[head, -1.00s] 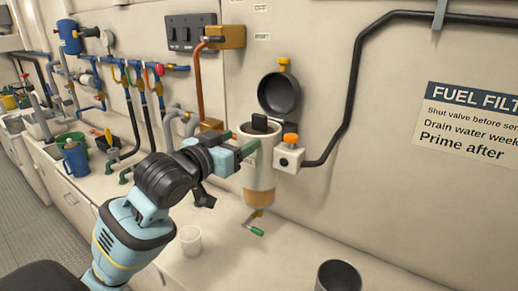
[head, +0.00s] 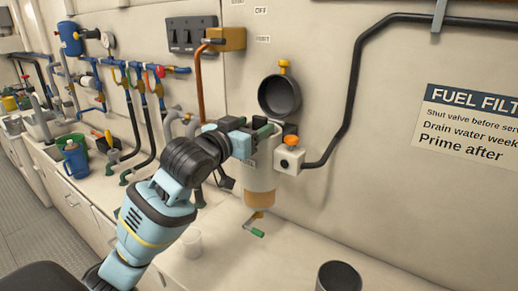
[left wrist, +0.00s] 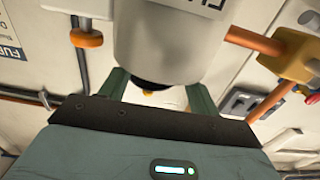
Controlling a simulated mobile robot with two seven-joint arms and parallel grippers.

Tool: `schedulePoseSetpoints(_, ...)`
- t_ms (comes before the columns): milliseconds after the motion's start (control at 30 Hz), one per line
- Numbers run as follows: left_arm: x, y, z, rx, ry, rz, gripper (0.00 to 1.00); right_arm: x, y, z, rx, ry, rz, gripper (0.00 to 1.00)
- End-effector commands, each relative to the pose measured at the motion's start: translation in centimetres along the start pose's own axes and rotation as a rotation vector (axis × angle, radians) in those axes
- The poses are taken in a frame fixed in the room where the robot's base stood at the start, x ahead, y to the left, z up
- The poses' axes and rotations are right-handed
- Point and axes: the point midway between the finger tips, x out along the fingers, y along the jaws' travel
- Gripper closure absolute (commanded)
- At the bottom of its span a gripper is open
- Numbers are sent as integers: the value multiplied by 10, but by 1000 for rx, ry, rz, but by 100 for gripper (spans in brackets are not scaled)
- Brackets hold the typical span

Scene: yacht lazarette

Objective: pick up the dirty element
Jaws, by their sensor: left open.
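The filter housing (head: 259,178), a pale canister with an amber bowl below, is fixed to the wall. Its black round lid (head: 279,95) stands open above it. The dirty element inside is hidden now behind my left gripper (head: 264,131), which is at the housing's open top. In the left wrist view, my left gripper's two green fingers (left wrist: 157,82) are apart, with the housing (left wrist: 165,40) just beyond them. A small dark and orange piece shows between the fingers; I cannot tell whether it is the element or the lid. My right gripper is not in view.
A dark open cylinder (head: 339,276) and a white cup (head: 192,243) stand on the counter (head: 275,265). An orange-topped valve (head: 290,153) sits close right of the housing. Pipes and hoses (head: 135,85) line the wall at left, with a blue jug (head: 75,160) below.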

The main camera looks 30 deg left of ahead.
Motion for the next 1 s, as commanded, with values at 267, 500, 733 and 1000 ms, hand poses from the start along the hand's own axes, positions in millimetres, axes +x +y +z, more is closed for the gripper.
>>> schedulePoseSetpoints(267,28,2,-1,0,1,0,38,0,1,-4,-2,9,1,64)
schedulePoseSetpoints(500,30,2,0,1,1,0,38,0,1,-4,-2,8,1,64)
schedulePoseSetpoints(733,30,2,0,0,1,0,63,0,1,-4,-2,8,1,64)
schedulePoseSetpoints(1000,30,2,0,0,0,0,98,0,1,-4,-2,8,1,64)
